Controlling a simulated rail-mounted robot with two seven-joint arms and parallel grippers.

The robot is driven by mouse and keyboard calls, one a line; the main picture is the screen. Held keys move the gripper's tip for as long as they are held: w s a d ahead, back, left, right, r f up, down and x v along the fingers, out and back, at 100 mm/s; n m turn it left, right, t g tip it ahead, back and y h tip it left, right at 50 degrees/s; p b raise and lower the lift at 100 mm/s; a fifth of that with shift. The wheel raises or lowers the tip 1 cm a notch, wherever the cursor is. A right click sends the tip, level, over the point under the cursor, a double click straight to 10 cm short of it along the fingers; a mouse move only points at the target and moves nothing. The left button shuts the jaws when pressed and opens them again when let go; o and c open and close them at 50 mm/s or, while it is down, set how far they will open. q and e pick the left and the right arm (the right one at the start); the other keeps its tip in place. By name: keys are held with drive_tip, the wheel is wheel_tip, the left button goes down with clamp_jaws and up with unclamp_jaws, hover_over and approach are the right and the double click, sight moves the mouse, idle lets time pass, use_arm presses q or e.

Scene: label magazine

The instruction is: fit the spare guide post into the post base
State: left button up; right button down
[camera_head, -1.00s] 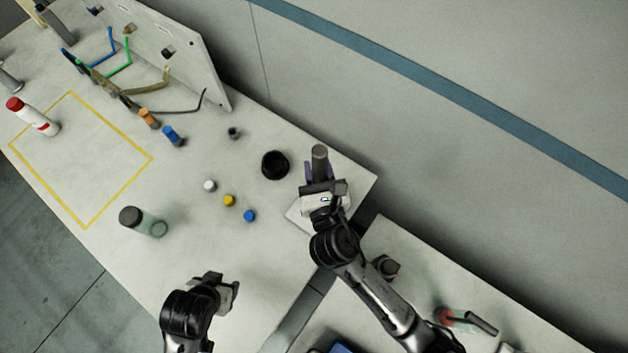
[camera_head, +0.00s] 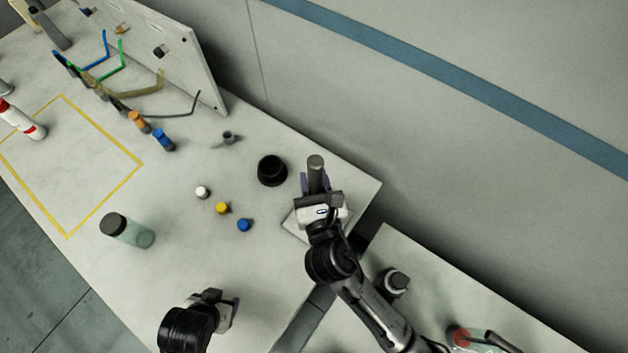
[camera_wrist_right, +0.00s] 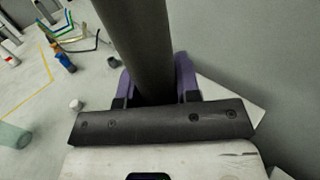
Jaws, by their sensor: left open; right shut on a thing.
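The spare guide post, a dark grey cylinder (camera_head: 316,172), is held by my right gripper (camera_head: 317,185). In the right wrist view the post (camera_wrist_right: 140,45) stands between the two purple fingers (camera_wrist_right: 157,88), leaning a little in the picture. My right gripper is over a pale flat plate (camera_head: 291,224) near the table's right corner; this may be the post base. The post's lower end is hidden, so I cannot tell whether it touches the plate. My left gripper (camera_head: 233,314) is open and empty near the table's front edge.
A black round cup-like thing (camera_head: 272,170) stands left of the post. White (camera_head: 202,192), yellow (camera_head: 222,207) and blue (camera_head: 244,225) caps lie nearby. A gap separates the second table (camera_head: 420,270).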

sight(316, 193)
use_arm(q)
drive_tip(key=shift+a+r, duration=0.1)
drive_tip(key=shift+a, duration=0.05)
use_arm(e)
drive_tip(key=shift+f, duration=0.55)
use_arm(q)
drive_tip(key=shift+d, duration=0.25)
use_arm(e)
drive_tip(key=c, duration=0.8)
unclamp_jaws()
use_arm(q)
drive_tip(key=shift+a, duration=0.1)
use_arm(e)
drive_tip(key=shift+r, duration=0.5)
use_arm(q)
wheel_tip(316, 193, up, 2)
drive_tip(key=shift+a+r+p, duration=0.1)
drive_tip(key=shift+r+p, duration=0.1)
drive_tip(key=shift+p, duration=1)
use_arm(e)
drive_tip(key=v, duration=0.6)
drive_tip(key=shift+r, duration=0.1)
use_arm(q)
drive_tip(key=shift+r, duration=0.15)
use_arm(e)
drive_tip(key=shift+v, duration=0.8)
